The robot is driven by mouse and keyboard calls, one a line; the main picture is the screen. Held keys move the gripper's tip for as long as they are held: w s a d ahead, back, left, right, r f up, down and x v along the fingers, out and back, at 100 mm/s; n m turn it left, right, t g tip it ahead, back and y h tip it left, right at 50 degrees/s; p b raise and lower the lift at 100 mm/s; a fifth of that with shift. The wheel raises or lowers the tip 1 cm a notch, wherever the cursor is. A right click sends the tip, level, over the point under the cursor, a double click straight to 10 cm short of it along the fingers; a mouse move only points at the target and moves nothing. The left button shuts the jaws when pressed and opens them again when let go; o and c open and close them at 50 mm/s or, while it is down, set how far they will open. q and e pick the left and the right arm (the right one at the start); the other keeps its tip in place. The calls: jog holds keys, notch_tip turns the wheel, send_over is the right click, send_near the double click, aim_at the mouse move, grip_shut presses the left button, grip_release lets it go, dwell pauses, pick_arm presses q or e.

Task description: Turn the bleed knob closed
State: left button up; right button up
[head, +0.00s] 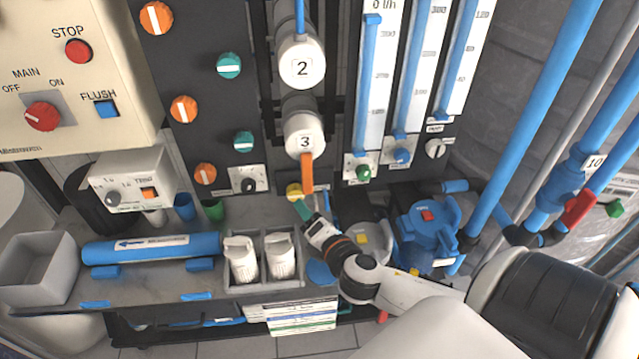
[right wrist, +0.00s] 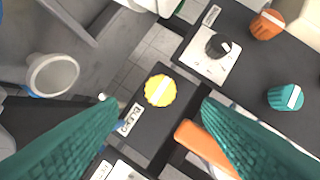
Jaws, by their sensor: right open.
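The bleed knob (head: 294,190) is a small yellow knob below the number 3 housing, near the foot of an orange lever. In the right wrist view the knob (right wrist: 160,90) has a scalloped rim and a pale diagonal line, beside a plate (right wrist: 130,119) that seems to read BLEED. My right gripper (head: 303,211) is just below and in front of the knob. Its teal fingers are open and empty, and in the wrist view the knob appears between and slightly beyond the fingertips (right wrist: 161,104). I cannot tell any contact. My left gripper is not in view.
The orange lever (head: 307,172) hangs close to the knob and shows beside the right finger in the wrist view (right wrist: 205,148). A black knob (head: 249,185) is to the left. White cartridges (head: 281,258) stand in a grey holder below. A blue pump (head: 428,228) is to the right.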

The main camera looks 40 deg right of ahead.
jog(key=v, duration=0.4)
jog(key=shift+s, duration=0.1)
jog(key=s+d+r+p, duration=0.2)
jog(key=d+r+p, duration=0.1)
jog(key=r+p, duration=0.3)
jog(key=shift+d+r+p, duration=0.15)
jog(key=shift+r+p, duration=0.25)
jog(key=shift+r, duration=0.15)
dwell(0.4)
jog(key=s+a+b, duration=0.1)
jog(key=s+a, duration=0.5)
jog(key=s, duration=0.4)
jog(key=shift+b, duration=0.3)
jog(key=shift+s+a, duration=0.15)
